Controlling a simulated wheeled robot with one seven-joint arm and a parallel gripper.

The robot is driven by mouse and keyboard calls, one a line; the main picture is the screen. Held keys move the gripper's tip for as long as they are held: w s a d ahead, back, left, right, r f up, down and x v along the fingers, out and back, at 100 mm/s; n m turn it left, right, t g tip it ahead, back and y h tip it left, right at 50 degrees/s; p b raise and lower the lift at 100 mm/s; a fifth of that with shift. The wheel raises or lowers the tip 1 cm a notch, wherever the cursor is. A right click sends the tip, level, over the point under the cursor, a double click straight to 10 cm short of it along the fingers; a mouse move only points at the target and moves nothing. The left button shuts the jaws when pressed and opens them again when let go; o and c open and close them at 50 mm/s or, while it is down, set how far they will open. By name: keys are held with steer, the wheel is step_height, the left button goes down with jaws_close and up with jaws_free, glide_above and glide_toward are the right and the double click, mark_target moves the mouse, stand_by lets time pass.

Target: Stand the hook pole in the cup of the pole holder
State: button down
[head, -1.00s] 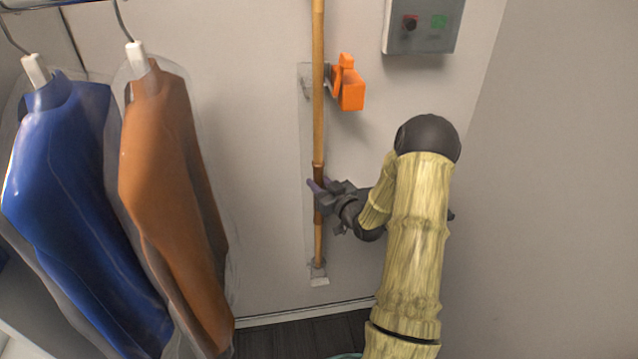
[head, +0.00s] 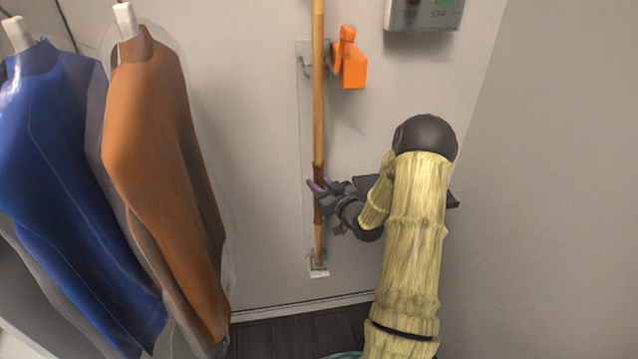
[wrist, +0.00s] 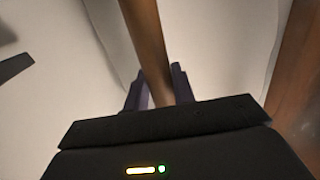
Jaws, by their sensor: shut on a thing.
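The hook pole (head: 318,110) is a long wooden rod, upright in the head view, its top out of the picture. My gripper (head: 318,188) is shut on the pole's dark grip section. In the wrist view the pole (wrist: 147,40) runs up from between the purple fingers of my gripper (wrist: 160,92). The pole holder (head: 305,110) is a pale strip on the wall behind the pole, with a small cup (head: 319,270) at its foot. The pole's lower end shows at the cup; I cannot tell whether it is inside it or in front.
An orange bracket (head: 351,68) juts from the wall right of the pole. A grey control box (head: 425,14) is above right. Bagged blue (head: 60,180) and brown (head: 160,160) garments hang at left. The wall between garments and pole is clear.

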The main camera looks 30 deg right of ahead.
steer(key=shift+f+b, duration=0.3)
steer(key=shift+f, duration=0.25)
steer(key=c, duration=1.1)
jaws_free()
steer(key=s+d, duration=0.1)
steer(key=s, duration=0.4)
steer(key=s+d+b, duration=0.1)
steer(key=s, duration=0.5)
steer(key=s+d+b, duration=0.1)
steer(key=s, duration=0.5)
steer(key=shift+s+r, duration=0.1)
steer(key=shift+r, duration=0.2)
steer(key=shift+a, duration=0.15)
